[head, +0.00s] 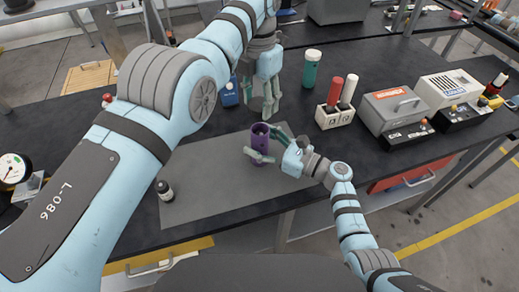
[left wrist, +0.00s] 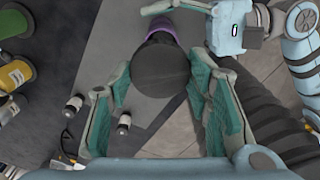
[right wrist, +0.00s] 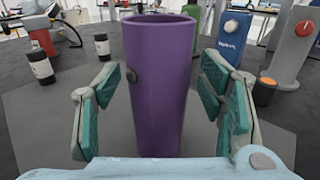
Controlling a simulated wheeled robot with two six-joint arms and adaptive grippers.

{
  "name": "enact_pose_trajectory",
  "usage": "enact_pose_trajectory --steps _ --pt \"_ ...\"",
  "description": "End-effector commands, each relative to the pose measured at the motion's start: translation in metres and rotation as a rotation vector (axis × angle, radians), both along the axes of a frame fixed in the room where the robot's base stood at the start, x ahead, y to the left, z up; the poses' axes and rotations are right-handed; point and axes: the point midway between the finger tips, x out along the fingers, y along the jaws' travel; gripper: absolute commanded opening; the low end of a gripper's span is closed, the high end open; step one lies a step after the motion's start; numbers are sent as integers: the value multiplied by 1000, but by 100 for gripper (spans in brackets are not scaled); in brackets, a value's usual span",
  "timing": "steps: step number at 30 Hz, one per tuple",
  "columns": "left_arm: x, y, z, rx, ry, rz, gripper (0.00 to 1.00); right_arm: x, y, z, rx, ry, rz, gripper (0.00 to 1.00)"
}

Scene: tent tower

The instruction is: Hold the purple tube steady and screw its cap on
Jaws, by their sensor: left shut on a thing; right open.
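The purple tube (head: 259,145) stands upright on the grey mat (head: 205,186), its top open. It also shows in the right wrist view (right wrist: 160,90). My right gripper (head: 262,148) is open, with its fingers on either side of the tube and gaps visible in the right wrist view (right wrist: 162,104). My left gripper (head: 264,108) is above the tube, pointing down. In the left wrist view its fingers are shut on a dark round cap (left wrist: 160,72). The tube's purple edge (left wrist: 163,27) shows beyond the cap. The cap is hard to make out in the head view.
A small dark bottle (head: 165,190) stands on the mat's left side. A blue object (head: 229,95) is behind it. The mat's front is clear.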

Motion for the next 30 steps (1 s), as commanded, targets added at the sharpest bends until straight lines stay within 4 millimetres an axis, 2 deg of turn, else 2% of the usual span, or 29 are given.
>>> enact_pose_trajectory --steps 5,6,15,18,23,30 --pt "0 0 0 0 0 0 33 0 0 0 0 0 0 64" --pt "0 0 0 0 0 0 33 0 0 0 0 0 0 60" --pt "0 0 0 0 0 0 33 0 0 0 -1 0 -1 12" --pt "0 0 0 0 0 0 33 0 -1 0 -1 0 -1 0" --pt "0 0 -4 1 1 0 33 0 -1 0 -1 0 -1 0" --pt "0 0 -40 0 4 0 33 0 -1 -1 -2 1 -1 0"
